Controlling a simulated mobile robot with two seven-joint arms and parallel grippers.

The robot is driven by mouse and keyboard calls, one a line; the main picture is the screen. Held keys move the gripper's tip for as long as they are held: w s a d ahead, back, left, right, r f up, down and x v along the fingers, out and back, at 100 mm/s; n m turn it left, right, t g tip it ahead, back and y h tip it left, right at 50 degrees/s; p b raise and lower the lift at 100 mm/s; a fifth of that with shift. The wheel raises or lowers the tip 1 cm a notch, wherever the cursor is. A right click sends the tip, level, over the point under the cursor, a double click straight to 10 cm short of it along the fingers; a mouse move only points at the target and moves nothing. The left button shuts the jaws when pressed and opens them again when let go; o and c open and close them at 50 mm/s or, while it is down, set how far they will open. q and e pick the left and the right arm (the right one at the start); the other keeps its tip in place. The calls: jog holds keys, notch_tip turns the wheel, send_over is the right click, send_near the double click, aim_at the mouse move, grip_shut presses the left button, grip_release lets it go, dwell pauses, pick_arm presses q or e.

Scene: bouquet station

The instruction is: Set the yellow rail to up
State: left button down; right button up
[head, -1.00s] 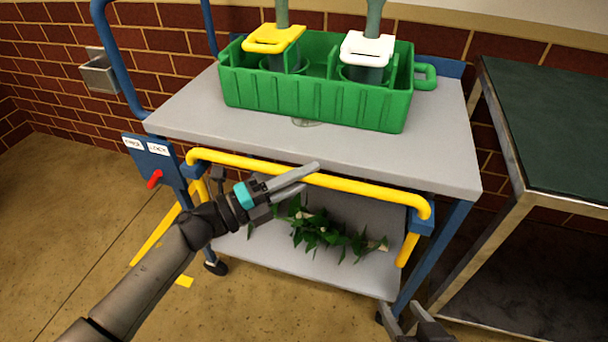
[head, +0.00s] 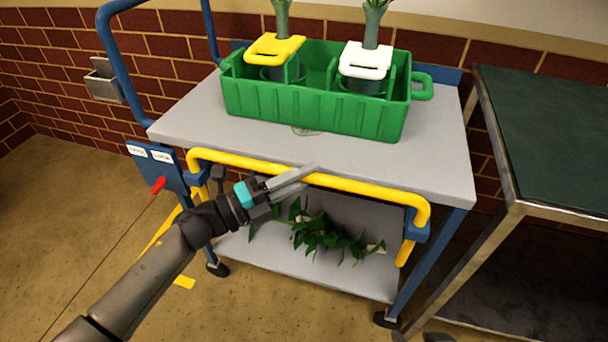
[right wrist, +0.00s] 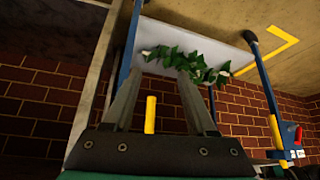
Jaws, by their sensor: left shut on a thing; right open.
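The yellow rail (head: 365,185) runs along the front of the cart, its bar just below the tabletop's front edge in the head view. Its bent ends sit in blue brackets (head: 416,224), with a yellow piece showing below the right one. My left gripper (head: 309,174) is shut on the rail near its middle; the fingers cover part of it. My right gripper is open; its fingers (right wrist: 158,78) show in the right wrist view, with a short yellow bar (right wrist: 150,115) visible between them, contact unclear.
The grey cart top (head: 185,112) carries a green crate (head: 315,110) with two vases under yellow and white clamps. Greenery (head: 322,236) lies on the lower shelf. A red lever (head: 158,186) is at the left panel. A green-topped table (head: 550,130) stands at right.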

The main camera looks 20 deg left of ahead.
pick_arm(q)
notch_tip(320, 180, up, 4)
jog(key=p, duration=0.2)
jog(key=shift+f+p, duration=0.1)
jog(key=shift+p, duration=0.2)
notch_tip(320, 180, up, 4)
jog(key=p, duration=0.3)
jog(key=shift+p, duration=0.4)
notch_tip(320, 180, up, 3)
jog(key=p, duration=0.3)
jog(key=shift+w+r, duration=0.1)
jog(key=shift+r, duration=0.2)
pick_arm(e)
jog(key=s+d+f+g+h, duration=0.1)
jog(key=s+d+f+g, duration=0.1)
jog(key=f, duration=0.6)
jog(key=s+d+f+g, duration=0.2)
jog(key=s+d+f, duration=0.2)
jog(key=s+f, duration=0.3)
jog(key=shift+s+f+h, duration=0.25)
jog(key=shift+f+h, duration=0.15)
jog(key=shift+f, duration=0.35)
pick_arm(q)
jog(key=c, duration=0.9)
grip_release()
jog(key=shift+o, duration=1.1)
jog(key=shift+f, duration=0.15)
